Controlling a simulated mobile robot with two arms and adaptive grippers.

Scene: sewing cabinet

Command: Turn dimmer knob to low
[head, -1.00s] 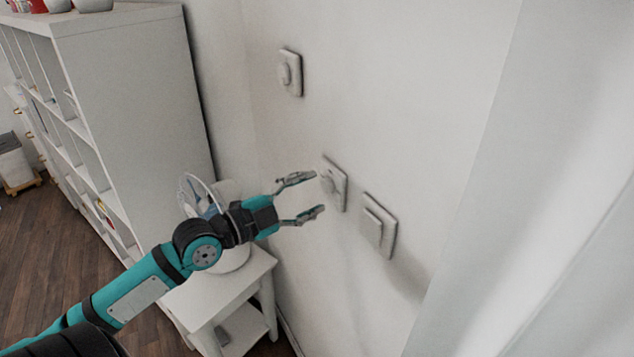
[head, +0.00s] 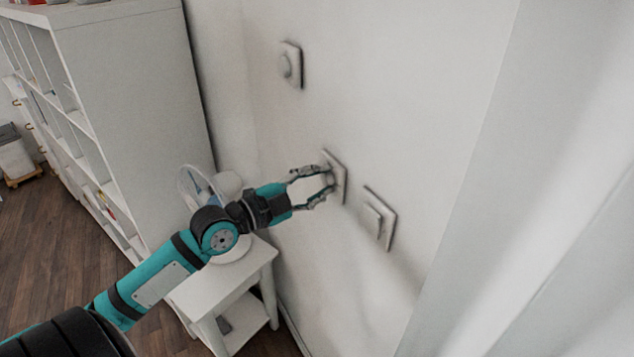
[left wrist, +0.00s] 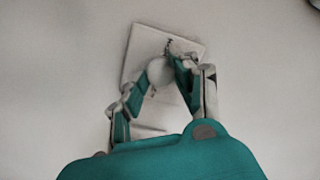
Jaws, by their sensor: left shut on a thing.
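The dimmer knob is a round white knob (left wrist: 160,71) on a square white wall plate (left wrist: 190,45). In the head view the plate (head: 338,172) is the middle one of three on the wall, and the fingers mostly hide the knob. My left gripper (head: 329,186) reaches to the plate and is shut on the knob. In the left wrist view its fingers (left wrist: 161,78) sit on both sides of the knob. My right gripper is not in view.
Another plate with a round knob (head: 287,66) is higher on the wall, and a flat switch (head: 375,218) is lower right. A white side table (head: 235,285) with a fan (head: 196,190) stands below. A white shelf (head: 140,90) is at left, and a pale curtain (head: 540,200) hangs at right.

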